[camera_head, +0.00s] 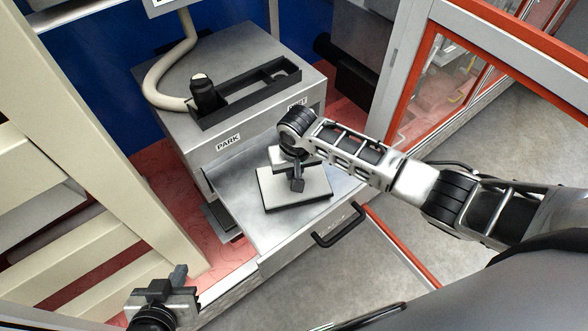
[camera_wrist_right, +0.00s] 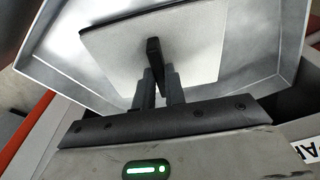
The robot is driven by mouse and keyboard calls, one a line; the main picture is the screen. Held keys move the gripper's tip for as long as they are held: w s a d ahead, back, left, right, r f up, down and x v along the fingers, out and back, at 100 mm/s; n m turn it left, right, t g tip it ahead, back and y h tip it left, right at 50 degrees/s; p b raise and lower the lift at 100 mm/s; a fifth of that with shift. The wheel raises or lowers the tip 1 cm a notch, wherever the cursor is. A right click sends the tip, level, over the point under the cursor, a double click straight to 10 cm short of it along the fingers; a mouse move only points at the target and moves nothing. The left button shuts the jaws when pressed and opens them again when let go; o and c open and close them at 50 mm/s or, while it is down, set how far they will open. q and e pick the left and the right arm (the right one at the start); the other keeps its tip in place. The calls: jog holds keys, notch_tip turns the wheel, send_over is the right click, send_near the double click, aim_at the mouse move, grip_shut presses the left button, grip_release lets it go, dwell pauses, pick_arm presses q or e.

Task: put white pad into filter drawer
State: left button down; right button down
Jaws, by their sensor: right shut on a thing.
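The white pad (camera_head: 313,184) is a flat pale square with a dark lower edge and a black upright tab (camera_wrist_right: 153,50). It lies level within the open filter drawer (camera_head: 262,228), a grey metal tray with a black front handle. I cannot tell whether it touches the drawer floor. My right gripper (camera_head: 297,184) is above the pad, shut on its tab. The right wrist view shows the fingers (camera_wrist_right: 157,88) at the tab, with the pad (camera_wrist_right: 195,35) inside the drawer walls (camera_wrist_right: 285,65). My left gripper (camera_head: 180,274) is at the bottom left, away from the pad; its finger gap is unclear.
The grey cabinet (camera_head: 185,135) marked PARK stands behind the drawer, with a black slotted holder (camera_head: 245,97) and a hose (camera_head: 152,80) on top. Beige slats (camera_head: 75,150) are at the left. An orange-framed glazed panel (camera_head: 425,85) stands at the right.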

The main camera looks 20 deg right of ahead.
jog(key=shift+f+b, duration=0.3)
jog(key=shift+f, duration=0.25)
jog(key=c, duration=1.4)
grip_release()
